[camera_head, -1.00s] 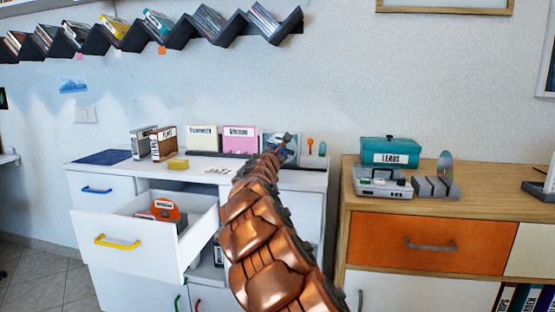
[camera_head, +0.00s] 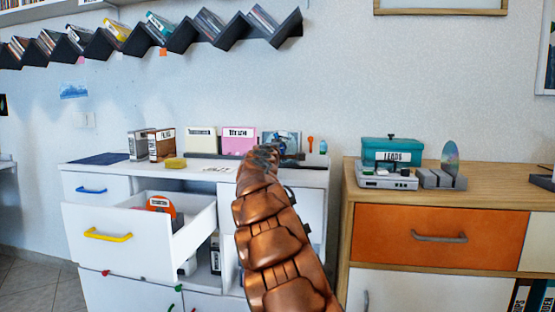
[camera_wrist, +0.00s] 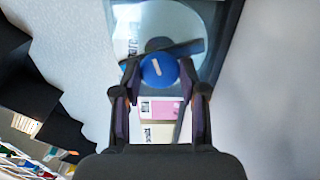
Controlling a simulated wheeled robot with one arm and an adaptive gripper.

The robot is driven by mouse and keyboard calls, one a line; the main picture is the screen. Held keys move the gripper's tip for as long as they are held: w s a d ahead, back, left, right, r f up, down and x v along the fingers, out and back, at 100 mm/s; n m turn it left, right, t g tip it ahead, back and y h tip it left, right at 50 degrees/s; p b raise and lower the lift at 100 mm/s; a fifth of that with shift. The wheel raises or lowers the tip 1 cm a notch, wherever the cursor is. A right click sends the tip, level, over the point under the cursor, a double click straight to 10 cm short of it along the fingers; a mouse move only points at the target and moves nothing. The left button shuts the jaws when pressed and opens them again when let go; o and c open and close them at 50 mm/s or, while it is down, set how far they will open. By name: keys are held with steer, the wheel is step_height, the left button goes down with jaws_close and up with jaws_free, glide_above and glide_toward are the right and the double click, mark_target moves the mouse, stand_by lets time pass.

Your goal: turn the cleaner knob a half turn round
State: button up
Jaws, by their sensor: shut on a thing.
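The cleaner (camera_wrist: 207,22) shows in the wrist view as a dark-framed unit with a grey disc and a dark bar across it. Its round blue knob (camera_wrist: 160,70) has a short white mark, slightly tilted from upright. My gripper (camera_wrist: 160,67) has a finger on each side of the knob and is shut on it. In the head view the cleaner (camera_head: 288,139) stands at the back of the white cabinet top. My arm's end covers its lower left part there, and the knob and fingertips are hidden.
Pink and cream sleeves (camera_head: 239,140) stand left of the cleaner; orange and teal small items (camera_head: 323,147) stand right. The white cabinet's yellow-handled drawer (camera_head: 150,240) is open. A wooden cabinet (camera_head: 480,197) at right holds a teal box (camera_head: 391,150).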

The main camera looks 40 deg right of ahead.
steer(key=m+b, duration=0.4)
steer(key=m, duration=0.1)
steer(key=shift+f, duration=0.25)
steer(key=shift+m+b, duration=0.3)
steer(key=shift+m, duration=0.1)
steer(key=shift+r, duration=0.15)
steer(key=o, duration=1.1)
steer(key=shift+o, duration=0.2)
steer(key=shift+a, duration=0.1)
